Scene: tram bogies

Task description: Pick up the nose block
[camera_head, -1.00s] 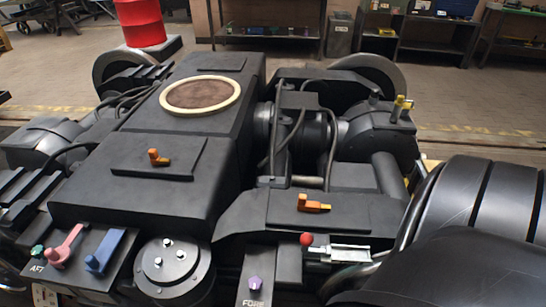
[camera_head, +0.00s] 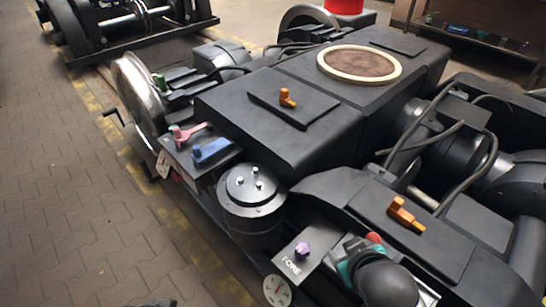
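I cannot tell for sure which piece is the nose block. One small orange piece (camera_head: 287,97) stands on a flat dark plate on the bogie (camera_head: 265,135). A second orange piece (camera_head: 405,215) lies on the dark plate at the right. Neither has a gripper at it. I cannot make out either of my grippers. A dark rounded form (camera_head: 388,287) at the bottom right hides part of what lies behind it, and I cannot tell what it is.
A pink lever (camera_head: 188,132) and a blue lever (camera_head: 211,151) sit at the near left. A round drum (camera_head: 252,195), purple knob (camera_head: 303,251), red knob (camera_head: 374,238) and teal part (camera_head: 348,258) stand along the near side.

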